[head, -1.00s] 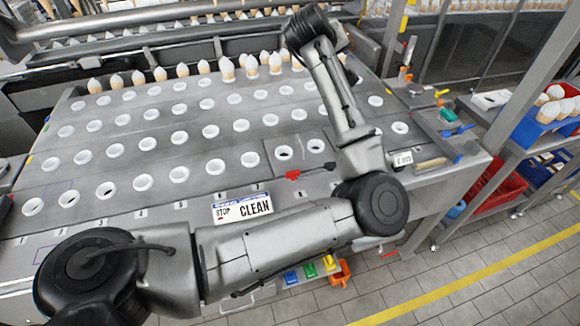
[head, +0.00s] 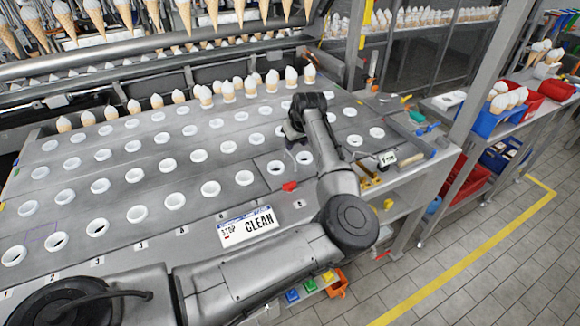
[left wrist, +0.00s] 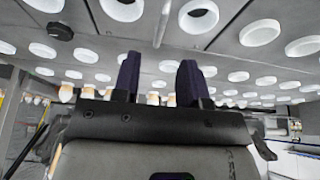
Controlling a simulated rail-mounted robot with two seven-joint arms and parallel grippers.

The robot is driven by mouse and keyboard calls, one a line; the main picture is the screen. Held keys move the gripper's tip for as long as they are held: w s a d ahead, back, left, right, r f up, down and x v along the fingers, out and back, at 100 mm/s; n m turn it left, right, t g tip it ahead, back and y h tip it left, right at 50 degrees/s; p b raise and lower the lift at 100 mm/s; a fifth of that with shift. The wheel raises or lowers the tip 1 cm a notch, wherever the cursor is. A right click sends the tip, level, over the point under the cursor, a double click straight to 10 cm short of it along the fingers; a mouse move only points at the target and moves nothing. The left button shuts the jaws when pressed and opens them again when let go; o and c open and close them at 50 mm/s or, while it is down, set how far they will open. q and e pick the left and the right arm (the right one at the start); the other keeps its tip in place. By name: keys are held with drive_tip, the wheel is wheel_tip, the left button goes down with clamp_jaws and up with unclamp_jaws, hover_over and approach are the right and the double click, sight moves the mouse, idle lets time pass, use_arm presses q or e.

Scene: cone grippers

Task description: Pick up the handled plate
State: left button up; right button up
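What looks like the handled plate (head: 264,163) is a slightly raised grey panel piece with two white-rimmed holes, near the right front of the holed table; a small red handle (head: 290,186) shows at its front edge. My left gripper (head: 298,148) hangs by the plate's back edge, partly hidden by my wrist. I cannot tell whether it touches the plate. In the left wrist view, its two dark fingers (left wrist: 157,62) stand apart with nothing between them. The plate cannot be made out for sure there. My right gripper is not in view.
The grey table (head: 120,240) has rows of white-rimmed holes. Filled cones (head: 228,90) stand in its back row. A STOP CLEAN sign (head: 248,227) lies at the front. Small tools (head: 425,128) lie at the right end. A shelf (head: 450,105) with blue and red bins stands farther right.

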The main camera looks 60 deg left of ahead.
sight(291, 154)
use_arm(q)
drive_tip(key=shift+x, duration=1.7)
drive_tip(key=shift+b+x, duration=1)
drive_tip(key=shift+x, duration=1.6)
drive_tip(key=shift+a+r, duration=0.1)
drive_tip(key=c, duration=0.4)
clamp_jaws()
drive_tip(key=shift+r, duration=0.1)
